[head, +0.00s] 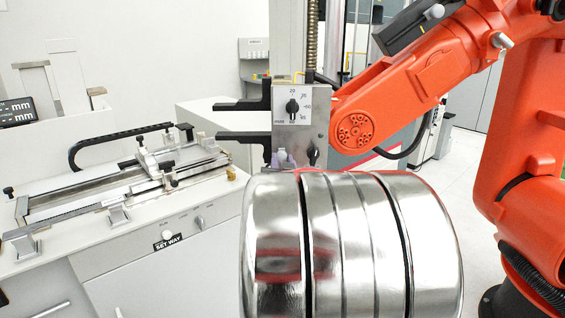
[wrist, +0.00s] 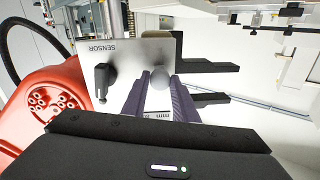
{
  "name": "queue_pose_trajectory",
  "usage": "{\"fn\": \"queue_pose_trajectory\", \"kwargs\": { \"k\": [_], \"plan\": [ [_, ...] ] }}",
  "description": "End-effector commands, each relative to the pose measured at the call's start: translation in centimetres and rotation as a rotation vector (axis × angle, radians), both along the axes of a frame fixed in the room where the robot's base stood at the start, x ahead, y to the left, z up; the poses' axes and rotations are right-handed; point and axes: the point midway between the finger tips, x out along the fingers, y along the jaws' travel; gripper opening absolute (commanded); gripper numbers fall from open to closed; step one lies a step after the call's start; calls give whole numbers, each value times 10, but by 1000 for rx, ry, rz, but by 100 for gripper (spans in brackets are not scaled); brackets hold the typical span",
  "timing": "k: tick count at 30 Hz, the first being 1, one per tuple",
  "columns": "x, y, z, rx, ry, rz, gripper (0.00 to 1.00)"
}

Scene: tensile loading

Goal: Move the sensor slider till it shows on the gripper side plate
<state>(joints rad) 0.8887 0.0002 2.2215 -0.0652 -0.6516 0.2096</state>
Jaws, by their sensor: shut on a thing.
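The silver sensor plate (wrist: 130,52), marked SENSOR, is in the wrist view. A black lever knob (wrist: 102,82) stands on its left part. My gripper (wrist: 158,86) has purple-grey fingers on either side of a pale round knob, the sensor slider (wrist: 157,78), and is shut on it. The fingers partly hide the slider and its track. The slider cannot be made out there.
Two black arms (head: 243,105) (head: 243,138) stick out left of the plate; they also show in the wrist view (wrist: 208,66). A vertical screw column (head: 311,35) rises behind. A bench with a measuring device (head: 130,180) stands left. Shiny metal cylinders (head: 350,245) fill the front.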

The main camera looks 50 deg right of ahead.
Motion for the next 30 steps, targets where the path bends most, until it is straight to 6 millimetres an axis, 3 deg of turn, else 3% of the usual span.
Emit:
{"fn": "queue_pose_trajectory", "kwargs": {
  "k": [7,24,25,30],
  "plan": [
    [0,0,0,-1,1,0,0],
    [-1,0,7,-2,-1,0,0],
    [-1,0,7,-2,-1,0,27],
    [-1,-1,7,-2,0,-1,39]
  ]
}}
